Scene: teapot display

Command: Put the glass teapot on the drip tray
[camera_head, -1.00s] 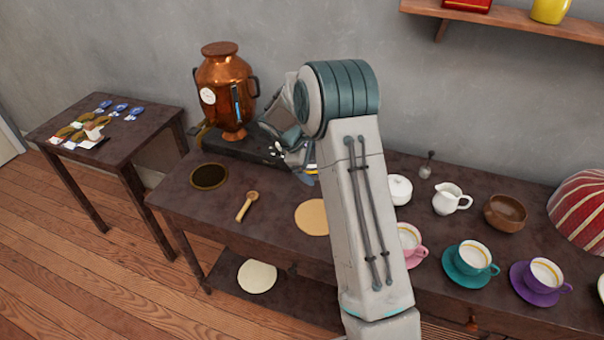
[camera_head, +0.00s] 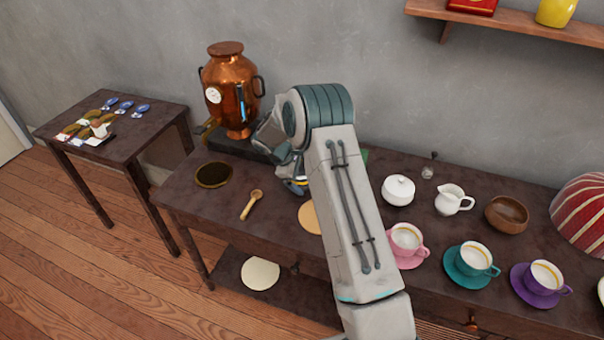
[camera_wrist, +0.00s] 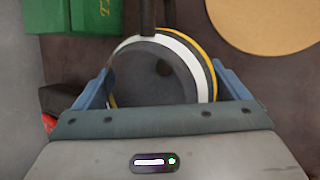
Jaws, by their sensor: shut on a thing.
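My gripper (camera_wrist: 163,82) is shut on a round vessel (camera_wrist: 188,50), which I take to be the glass teapot. From above it shows a dark disc, a white ring, a yellow edge and a dark part reaching up the picture. In the head view my gripper (camera_head: 292,180) is at the end of the arm, right of and nearer than the black drip tray (camera_head: 226,145). The vessel is mostly hidden there. The tray lies under the copper urn (camera_head: 230,95), its right part hidden by my arm. I cannot tell whether the vessel touches the table.
A round cork mat (camera_wrist: 265,25) and a green box (camera_wrist: 95,15) are near the gripper. A white pot (camera_head: 398,189), a jug (camera_head: 452,199) and several cups stand right.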

